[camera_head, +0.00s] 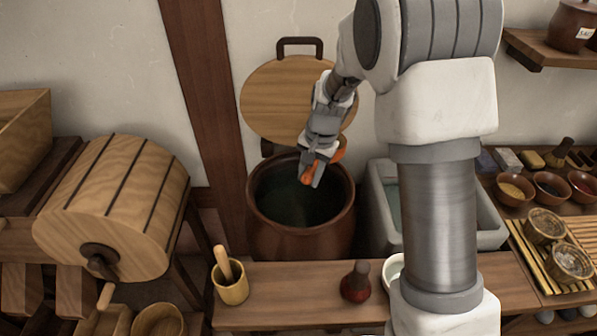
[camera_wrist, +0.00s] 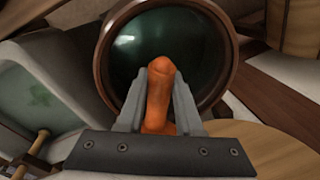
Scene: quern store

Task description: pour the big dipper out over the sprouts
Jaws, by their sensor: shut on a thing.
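My gripper (camera_head: 313,168) is over the mouth of a large brown jar (camera_head: 300,240) with dark contents. It is shut on an orange handle, which I take for the big dipper's (camera_wrist: 160,80); the wrist view shows it between the two fingers. A rounded orange part (camera_head: 340,148) shows behind the gripper in the head view, probably the dipper's bowl; whether it holds anything is hidden. The jar mouth (camera_wrist: 165,32) lies behind the handle in the wrist view. I cannot make out the sprouts for certain; two small round baskets (camera_head: 545,226) stand on a slatted rack at right.
A round wooden lid (camera_head: 285,97) leans at the wall behind the jar. A grey trough (camera_head: 490,215) stands right of it. A wooden bench (camera_head: 300,285) in front bears a cup with a pestle (camera_head: 231,283) and a dark red bottle (camera_head: 356,283). A wooden drum (camera_head: 120,205) stands left.

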